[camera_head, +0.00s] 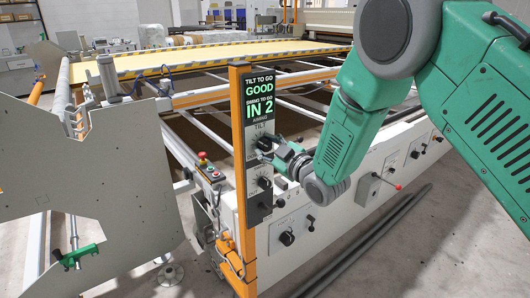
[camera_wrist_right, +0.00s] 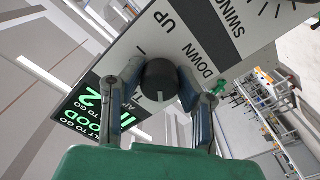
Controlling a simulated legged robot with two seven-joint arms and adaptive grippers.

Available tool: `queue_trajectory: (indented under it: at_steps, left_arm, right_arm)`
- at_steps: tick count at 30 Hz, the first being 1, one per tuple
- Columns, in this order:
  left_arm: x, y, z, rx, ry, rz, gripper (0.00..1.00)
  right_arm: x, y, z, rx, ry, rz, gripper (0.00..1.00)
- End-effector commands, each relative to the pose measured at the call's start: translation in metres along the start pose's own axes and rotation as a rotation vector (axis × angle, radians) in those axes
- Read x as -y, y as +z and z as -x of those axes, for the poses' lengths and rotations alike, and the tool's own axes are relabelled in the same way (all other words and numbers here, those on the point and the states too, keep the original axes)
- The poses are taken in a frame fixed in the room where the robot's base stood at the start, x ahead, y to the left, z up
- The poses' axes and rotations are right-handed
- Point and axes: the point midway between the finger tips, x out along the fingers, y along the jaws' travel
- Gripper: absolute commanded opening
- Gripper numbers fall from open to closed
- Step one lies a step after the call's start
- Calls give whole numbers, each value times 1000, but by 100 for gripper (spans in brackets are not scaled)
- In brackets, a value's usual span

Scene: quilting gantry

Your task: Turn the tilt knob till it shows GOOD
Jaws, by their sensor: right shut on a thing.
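The dark round tilt knob (camera_head: 264,143) sits on the narrow control panel (camera_head: 252,160) under the label TILT. The display (camera_head: 259,97) above it reads TILT TO GO GOOD and SWING TO GO IN 2. My right gripper (camera_head: 277,150) reaches the knob from the right. In the right wrist view the knob (camera_wrist_right: 160,80) lies between the two fingers of the right gripper (camera_wrist_right: 163,84), which is shut on it. UP and DOWN are printed beside the knob there. The display (camera_wrist_right: 92,112) shows only partly in that view. My left gripper is out of view.
A second knob (camera_head: 264,183) is lower on the panel. An orange post (camera_head: 238,150) stands at its left edge. A box with a red button (camera_head: 202,156) is left of the post. A red-tipped lever (camera_head: 397,187) juts from the white beam. A large grey plate (camera_head: 95,190) fills the left.

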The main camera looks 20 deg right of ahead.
Motion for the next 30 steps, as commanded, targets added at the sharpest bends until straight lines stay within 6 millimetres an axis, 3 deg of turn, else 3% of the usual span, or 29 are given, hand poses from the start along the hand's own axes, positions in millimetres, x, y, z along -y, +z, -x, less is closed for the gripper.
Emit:
queue_trajectory:
  at_steps: [9,26,27,28,30]
  left_arm:
    - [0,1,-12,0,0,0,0]
    - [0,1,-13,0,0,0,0]
    - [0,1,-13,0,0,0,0]
    - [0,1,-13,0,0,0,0]
    - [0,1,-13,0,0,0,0]
  right_arm:
    - [3,1,1,1,-6,132,0]
    - [4,1,1,2,-7,159,0]
    - [4,1,1,2,-7,159,35]
    - [4,1,1,2,-8,159,46]
    - [3,1,1,2,-7,159,49]
